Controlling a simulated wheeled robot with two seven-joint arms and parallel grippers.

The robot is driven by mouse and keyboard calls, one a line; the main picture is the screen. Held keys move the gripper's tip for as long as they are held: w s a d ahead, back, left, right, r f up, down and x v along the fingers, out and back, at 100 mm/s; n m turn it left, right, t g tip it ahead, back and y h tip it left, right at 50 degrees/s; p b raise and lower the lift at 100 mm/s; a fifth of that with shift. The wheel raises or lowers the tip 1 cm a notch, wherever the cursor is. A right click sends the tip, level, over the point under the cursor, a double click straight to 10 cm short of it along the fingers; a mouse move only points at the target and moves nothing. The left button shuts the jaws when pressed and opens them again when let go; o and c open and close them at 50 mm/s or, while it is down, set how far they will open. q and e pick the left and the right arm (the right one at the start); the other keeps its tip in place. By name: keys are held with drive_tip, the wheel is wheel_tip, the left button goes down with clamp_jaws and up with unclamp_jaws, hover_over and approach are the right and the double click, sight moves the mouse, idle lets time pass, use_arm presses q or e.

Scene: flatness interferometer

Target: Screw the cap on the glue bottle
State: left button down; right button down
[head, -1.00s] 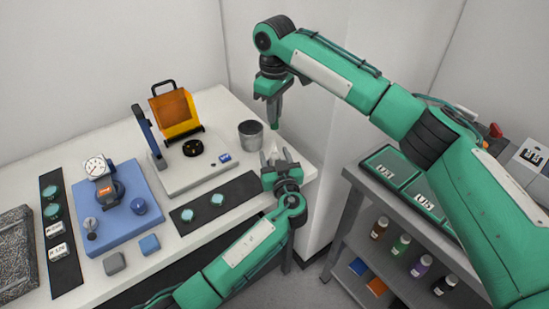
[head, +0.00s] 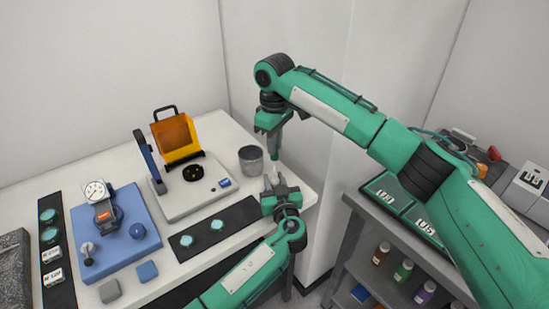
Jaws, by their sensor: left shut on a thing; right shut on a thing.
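The glue bottle (head: 274,174) shows only as a small pale tip between the fingers of my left gripper (head: 278,185), at the right end of the bench. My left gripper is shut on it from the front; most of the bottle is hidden. My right gripper (head: 274,140) points down from above, shut on the cap (head: 275,155), a small dark green piece at its fingertips. The cap is just above the bottle tip and looks nearly in line with it. I cannot tell whether they touch.
A grey metal cup (head: 251,160) stands close left of both grippers. The interferometer base (head: 195,196) with an orange screen (head: 174,135) is further left. A black mat (head: 228,222) with teal discs lies in front. A grey shelf cart (head: 352,215) is at the right.

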sight(274, 159)
drive_tip(key=shift+f, duration=1.55)
drive_tip(key=shift+f, duration=0.9)
drive_tip(key=shift+f, duration=0.55)
